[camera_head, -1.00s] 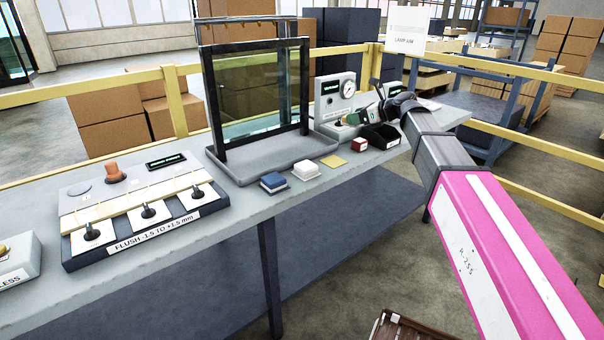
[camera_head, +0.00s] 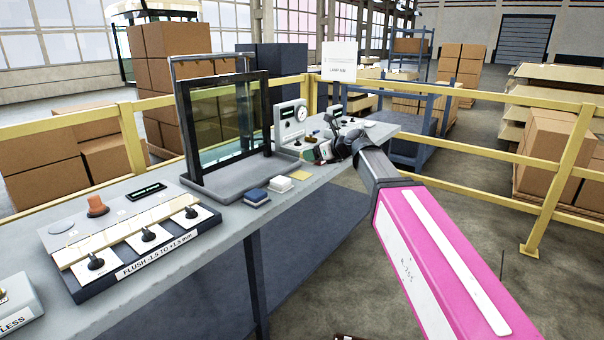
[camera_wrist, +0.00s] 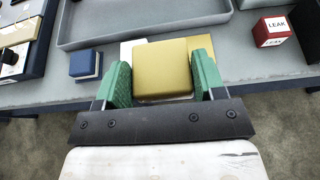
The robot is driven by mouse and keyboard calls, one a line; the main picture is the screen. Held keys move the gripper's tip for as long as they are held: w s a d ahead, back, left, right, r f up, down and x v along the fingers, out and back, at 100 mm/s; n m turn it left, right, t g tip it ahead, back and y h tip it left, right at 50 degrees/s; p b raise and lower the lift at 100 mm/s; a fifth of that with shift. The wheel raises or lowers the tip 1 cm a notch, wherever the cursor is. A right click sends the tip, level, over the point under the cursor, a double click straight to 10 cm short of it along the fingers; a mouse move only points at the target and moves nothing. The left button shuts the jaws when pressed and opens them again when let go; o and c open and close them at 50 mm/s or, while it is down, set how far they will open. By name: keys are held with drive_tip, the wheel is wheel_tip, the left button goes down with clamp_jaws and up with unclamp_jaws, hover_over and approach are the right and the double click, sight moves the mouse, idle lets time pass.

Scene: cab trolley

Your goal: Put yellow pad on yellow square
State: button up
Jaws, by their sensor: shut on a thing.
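The yellow pad (camera_wrist: 162,70) is between the green fingers of my gripper (camera_wrist: 163,84), which is shut on it. The yellow square (camera_head: 299,175) lies flat on the bench near its front edge. In the wrist view, a strip of the yellow square (camera_wrist: 205,52) shows behind and right of the pad, and the pad hides the rest. The pad looks held above the bench, but the exact gap cannot be told. In the head view my gripper (camera_head: 322,153) is just right of and beyond the square.
A red LEAK cube (camera_wrist: 271,31) is to the right in the wrist view.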

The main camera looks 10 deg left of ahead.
hover_over(304, 176)
wheel_tip(304, 176, down, 6)
drive_tip(key=shift+w+f, duration=0.1)
drive_tip(key=shift+f, duration=2.05)
drive_tip(key=shift+f, duration=0.1)
drive_tip(key=o, duration=0.9)
drive_tip(key=shift+o, duration=0.2)
